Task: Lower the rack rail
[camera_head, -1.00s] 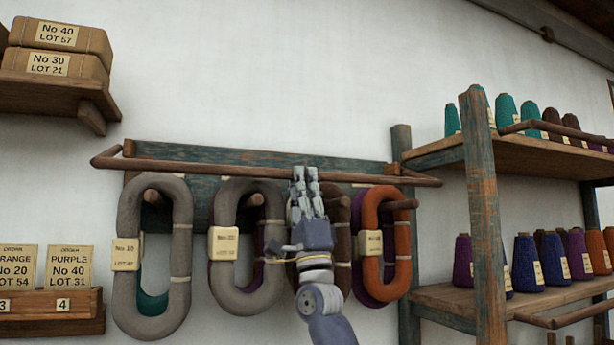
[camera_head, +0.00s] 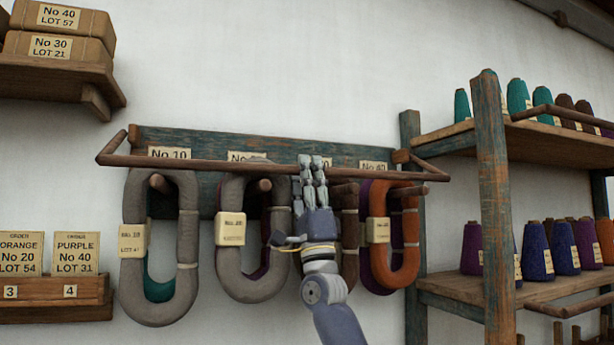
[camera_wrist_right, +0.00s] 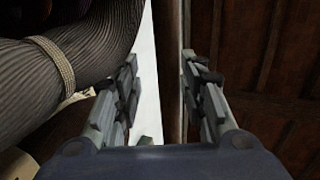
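The rack rail (camera_head: 220,167) is a long brown wooden bar on side arms in front of a blue-green peg board (camera_head: 220,146). Contact is unclear. My left gripper is not in view.
Grey skeins (camera_head: 134,285) and an orange skein (camera_head: 381,270) hang on pegs around the gripper. A cone shelf (camera_head: 490,200) stands close on the right. A box shelf (camera_head: 60,82) and an order-card holder (camera_head: 55,300) are on the left.

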